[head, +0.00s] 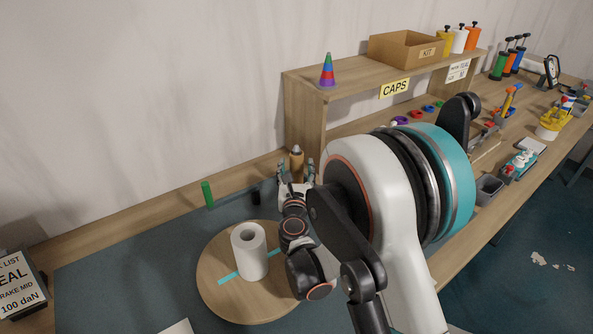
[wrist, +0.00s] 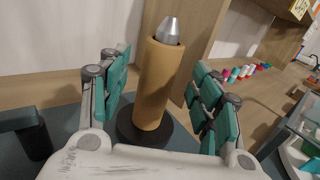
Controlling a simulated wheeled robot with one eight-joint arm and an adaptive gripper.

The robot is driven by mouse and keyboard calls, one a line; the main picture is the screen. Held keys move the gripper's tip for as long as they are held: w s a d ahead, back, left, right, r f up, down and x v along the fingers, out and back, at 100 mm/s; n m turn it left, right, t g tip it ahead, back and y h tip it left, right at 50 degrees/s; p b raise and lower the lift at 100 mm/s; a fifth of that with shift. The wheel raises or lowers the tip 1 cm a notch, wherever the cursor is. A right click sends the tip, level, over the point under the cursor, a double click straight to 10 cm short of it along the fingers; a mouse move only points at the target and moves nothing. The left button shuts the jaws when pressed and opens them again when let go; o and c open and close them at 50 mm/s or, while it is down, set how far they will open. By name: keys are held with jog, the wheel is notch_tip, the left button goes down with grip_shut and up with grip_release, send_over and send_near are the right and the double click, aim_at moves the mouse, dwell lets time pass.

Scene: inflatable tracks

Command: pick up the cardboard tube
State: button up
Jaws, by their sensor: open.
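The cardboard tube (wrist: 161,85) is a brown upright cylinder with a silver metal tip (wrist: 169,30) showing at its top. It stands on a round black base (wrist: 145,132). In the head view the tube (head: 297,165) stands near the back edge of the bench, left of the shelf unit, partly hidden by my arm. My gripper (wrist: 160,95) is open, with one teal-padded finger on each side of the tube. In the wrist view there are gaps between the tube and both fingers. In the head view my gripper (head: 296,177) is small and partly hidden.
A round wooden board (head: 215,285) with a white roll (head: 249,251) lies beside my arm. The wooden shelf unit (head: 303,115) rises close behind on the right. A black object (wrist: 28,132) sits left of my gripper.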

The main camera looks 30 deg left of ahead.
aim_at(296, 166)
jog(key=b+x, duration=0.1)
jog(key=x, duration=0.3)
jog(key=shift+w+a+f, duration=0.1)
jog(key=shift+w+f, duration=0.05)
jog(key=shift+f, duration=0.05)
jog(key=shift+c, duration=0.3)
jog(key=c, duration=1.1)
